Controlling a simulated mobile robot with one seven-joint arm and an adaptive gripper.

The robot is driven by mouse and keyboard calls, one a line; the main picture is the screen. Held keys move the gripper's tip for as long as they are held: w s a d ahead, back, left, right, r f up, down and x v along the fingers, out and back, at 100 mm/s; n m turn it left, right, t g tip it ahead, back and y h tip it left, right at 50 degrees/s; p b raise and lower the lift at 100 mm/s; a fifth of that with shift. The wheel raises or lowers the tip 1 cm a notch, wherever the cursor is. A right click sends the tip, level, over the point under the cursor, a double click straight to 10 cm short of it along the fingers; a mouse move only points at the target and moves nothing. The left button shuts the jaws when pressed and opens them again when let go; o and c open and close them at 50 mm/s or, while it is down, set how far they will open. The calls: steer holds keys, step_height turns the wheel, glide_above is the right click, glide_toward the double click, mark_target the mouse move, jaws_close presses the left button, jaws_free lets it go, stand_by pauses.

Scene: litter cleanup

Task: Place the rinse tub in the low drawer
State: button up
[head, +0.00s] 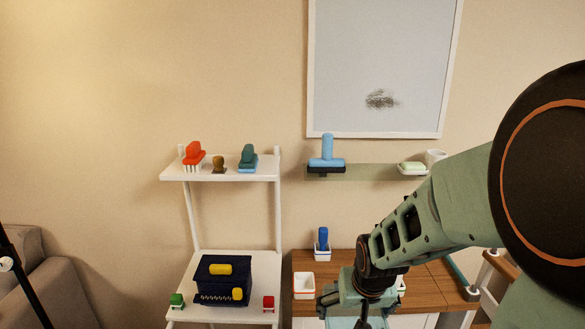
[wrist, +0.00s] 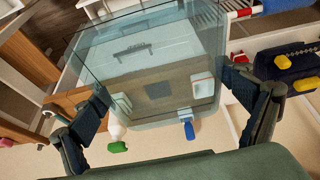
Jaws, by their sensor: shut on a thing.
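The rinse tub (wrist: 150,70) is a clear, bluish see-through box that fills the middle of the wrist view. My gripper (wrist: 166,90) has one finger on each side of it and is shut on it. In the head view my gripper (head: 350,292) is over the front of the wooden counter, and a pale blue part of the tub (head: 372,322) shows at the bottom edge. Through the tub in the wrist view a pale front with a dark handle (wrist: 133,50) shows; I cannot tell whether it is the low drawer or whether that is open.
A white container (head: 304,285) and a blue brush (head: 321,241) stand on the wooden counter (head: 425,272). A white shelf rack (head: 185,262) with brushes and a dark blue box (head: 222,282) stands left. A wall shelf (head: 365,171) is above the counter.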

step_height(320, 180, down, 41)
steer(key=b, duration=3.4)
steer(key=shift+s+a, duration=0.2)
steer(key=shift+s, duration=0.05)
steer(key=shift+r, duration=0.15)
step_height(320, 180, up, 41)
steer(key=p, duration=4.1)
steer(key=shift+r, duration=0.1)
